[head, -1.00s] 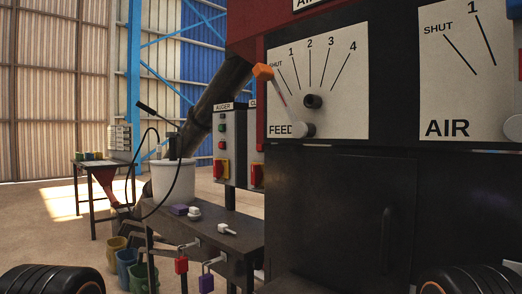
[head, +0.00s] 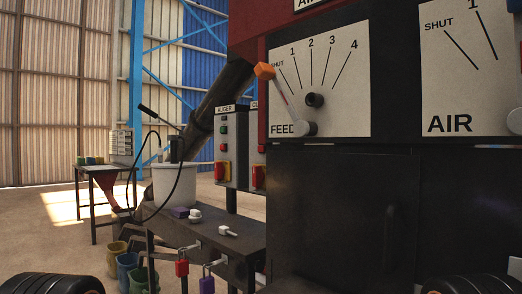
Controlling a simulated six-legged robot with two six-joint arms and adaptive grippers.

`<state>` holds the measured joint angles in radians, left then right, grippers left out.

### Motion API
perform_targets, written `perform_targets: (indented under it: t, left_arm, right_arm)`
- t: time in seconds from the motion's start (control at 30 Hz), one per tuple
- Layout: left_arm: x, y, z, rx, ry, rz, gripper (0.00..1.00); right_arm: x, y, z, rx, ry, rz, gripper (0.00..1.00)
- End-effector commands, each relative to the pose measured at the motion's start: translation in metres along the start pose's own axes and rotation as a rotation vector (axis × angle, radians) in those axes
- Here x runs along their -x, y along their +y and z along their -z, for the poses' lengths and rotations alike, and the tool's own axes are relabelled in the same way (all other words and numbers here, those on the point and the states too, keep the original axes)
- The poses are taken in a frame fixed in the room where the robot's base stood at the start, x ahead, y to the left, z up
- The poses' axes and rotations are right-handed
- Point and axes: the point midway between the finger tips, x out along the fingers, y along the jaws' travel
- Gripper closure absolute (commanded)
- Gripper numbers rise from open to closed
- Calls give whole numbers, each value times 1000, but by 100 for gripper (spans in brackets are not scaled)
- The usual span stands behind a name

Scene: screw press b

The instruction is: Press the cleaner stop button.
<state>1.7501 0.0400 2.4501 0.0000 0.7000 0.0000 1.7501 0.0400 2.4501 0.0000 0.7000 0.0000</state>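The cleaner control panel (head: 256,137) is a narrow grey strip just left of the dark machine. Neither of my grippers is in view.
The dark machine (head: 340,220) fills the right side. The FEED board (head: 345,100) has an orange-tipped lever (head: 265,71). Pots (head: 128,270) stand below. Open floor lies left.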

Motion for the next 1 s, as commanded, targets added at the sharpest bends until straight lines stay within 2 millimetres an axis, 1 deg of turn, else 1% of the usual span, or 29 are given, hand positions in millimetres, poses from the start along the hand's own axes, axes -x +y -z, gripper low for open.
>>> perform_targets:
  t: [0.23,0.7,1.0]
  left_arm:
    - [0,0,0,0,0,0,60]
    - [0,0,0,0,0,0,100]
    - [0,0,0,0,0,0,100]
  right_arm:
    - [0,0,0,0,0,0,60]
    - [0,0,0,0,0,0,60]
    - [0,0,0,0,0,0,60]
